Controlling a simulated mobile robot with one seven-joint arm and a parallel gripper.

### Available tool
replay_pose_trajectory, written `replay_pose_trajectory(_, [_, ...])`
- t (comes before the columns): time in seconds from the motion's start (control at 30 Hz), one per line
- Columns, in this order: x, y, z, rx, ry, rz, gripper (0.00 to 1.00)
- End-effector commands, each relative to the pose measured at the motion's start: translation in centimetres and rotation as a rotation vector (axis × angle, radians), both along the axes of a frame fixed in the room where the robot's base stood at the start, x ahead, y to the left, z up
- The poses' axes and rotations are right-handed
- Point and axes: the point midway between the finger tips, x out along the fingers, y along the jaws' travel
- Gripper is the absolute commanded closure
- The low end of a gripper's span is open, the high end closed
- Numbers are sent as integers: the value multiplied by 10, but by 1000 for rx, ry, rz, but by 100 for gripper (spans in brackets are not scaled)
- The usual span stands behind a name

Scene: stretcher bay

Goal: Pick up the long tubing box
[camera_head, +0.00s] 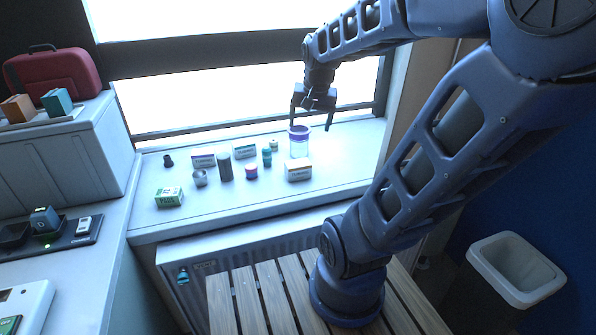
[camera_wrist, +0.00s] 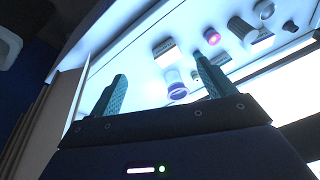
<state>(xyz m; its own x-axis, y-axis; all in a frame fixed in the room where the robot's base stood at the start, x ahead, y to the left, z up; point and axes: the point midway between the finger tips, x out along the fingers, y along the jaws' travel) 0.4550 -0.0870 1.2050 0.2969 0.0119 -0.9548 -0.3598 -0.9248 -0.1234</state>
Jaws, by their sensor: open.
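Several small boxes stand on the white windowsill, and I cannot tell by label which is the long tubing box. They are a white box with a tan top (camera_head: 299,172), a teal-labelled box (camera_head: 245,151), a purple-labelled box (camera_head: 203,160) and a green-and-white box (camera_head: 169,197). My gripper (camera_head: 311,118) is open and empty, pointing down above the right part of the sill, near a clear jar with purple bands (camera_head: 299,143). In the wrist view my open fingers (camera_wrist: 160,72) show, with the jar (camera_wrist: 175,84) and a pale box (camera_wrist: 165,52) beyond them.
A dark cylinder (camera_head: 224,167), a metal cup (camera_head: 200,178), a pink-topped bottle (camera_head: 251,171) and a teal bottle (camera_head: 267,157) stand among the boxes. The window frame (camera_head: 200,53) is behind. A bin (camera_head: 515,268) stands lower right.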

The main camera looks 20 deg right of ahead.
Motion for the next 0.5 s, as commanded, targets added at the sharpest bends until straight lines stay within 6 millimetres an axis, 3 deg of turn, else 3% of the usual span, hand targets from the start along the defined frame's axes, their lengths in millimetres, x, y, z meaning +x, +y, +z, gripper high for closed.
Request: replay_pose_trajectory(0.5, [105, -15, -68, 128, 149, -536, 18])
